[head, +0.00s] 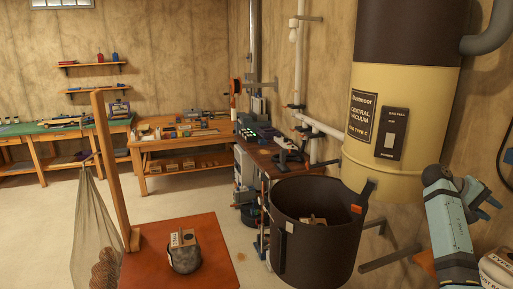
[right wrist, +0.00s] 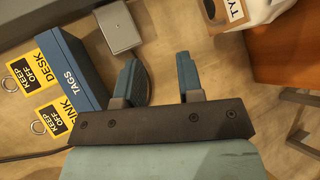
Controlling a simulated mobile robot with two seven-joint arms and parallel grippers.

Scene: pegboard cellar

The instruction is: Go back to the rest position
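My left gripper and left arm do not show.
A dark bin (head: 318,245) holding a small boxy item stands at front centre. A red-topped table (head: 150,262) bears a grey lump with a tag. The vacuum cylinder (head: 395,110) stands behind my right arm. A blue TAGS box (right wrist: 68,62) lies left of the fingers. Floor is open at left.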

